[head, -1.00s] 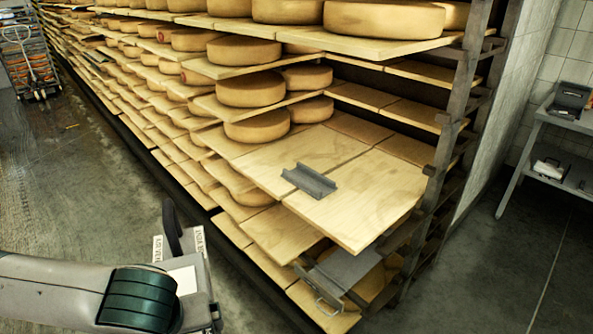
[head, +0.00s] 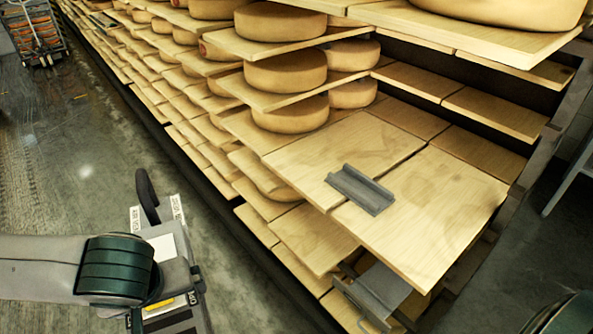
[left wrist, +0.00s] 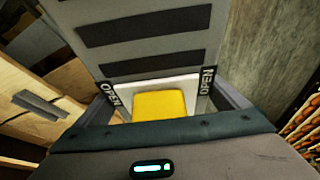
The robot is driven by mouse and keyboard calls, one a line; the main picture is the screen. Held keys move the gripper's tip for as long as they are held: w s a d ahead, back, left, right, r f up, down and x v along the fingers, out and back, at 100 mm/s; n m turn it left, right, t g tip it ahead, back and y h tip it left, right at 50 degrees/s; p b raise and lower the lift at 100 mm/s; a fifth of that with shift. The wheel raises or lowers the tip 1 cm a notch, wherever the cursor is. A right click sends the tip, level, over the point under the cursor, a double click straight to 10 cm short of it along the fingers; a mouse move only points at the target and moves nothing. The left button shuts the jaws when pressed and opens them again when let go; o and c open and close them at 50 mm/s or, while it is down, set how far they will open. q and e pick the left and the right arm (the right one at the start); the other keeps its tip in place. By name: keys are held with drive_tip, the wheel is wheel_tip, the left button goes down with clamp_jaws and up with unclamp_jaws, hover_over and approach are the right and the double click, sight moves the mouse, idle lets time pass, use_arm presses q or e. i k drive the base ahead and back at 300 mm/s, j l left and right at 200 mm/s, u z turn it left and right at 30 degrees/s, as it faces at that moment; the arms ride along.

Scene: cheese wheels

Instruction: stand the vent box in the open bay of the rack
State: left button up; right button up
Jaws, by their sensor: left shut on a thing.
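The vent box (head: 180,322) is grey with dark slots, a white panel and a yellow patch. In the head view it is at the lower left, over the floor and apart from the rack. My left gripper (head: 165,275) is shut on it; the arm hides part of it. In the left wrist view the slotted face of the box (left wrist: 150,35) fills the top, beyond my gripper (left wrist: 160,100). The rack (head: 548,150) has a bay with bare boards (head: 440,215), where a grey channel-shaped holder (head: 360,190) lies empty. My right gripper is not in view.
Cheese wheels (head: 285,72) fill shelves left of and above the bare boards. Below, a grey bracket (head: 385,285) with a wire handle juts from the rack. A cart (head: 38,40) stands far left. The floor (head: 70,180) beside the rack is clear.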

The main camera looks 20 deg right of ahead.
sight(383, 174)
drive_tip(key=i+z, duration=0.35)
drive_tip(key=i+j+z, duration=0.15)
drive_tip(key=z, duration=0.2)
drive_tip(key=i+z, duration=0.15)
drive_tip(key=z, duration=0.25)
drive_tip(key=i+j+z, duration=0.1)
drive_tip(key=z, duration=0.25)
drive_tip(key=i+j+z, duration=0.1)
drive_tip(key=z, duration=0.3)
drive_tip(key=i+j+z, duration=0.15)
drive_tip(key=z, duration=0.2)
drive_tip(key=i+j+z, duration=0.2)
drive_tip(key=i+z, duration=0.2)
drive_tip(key=k, duration=0.05)
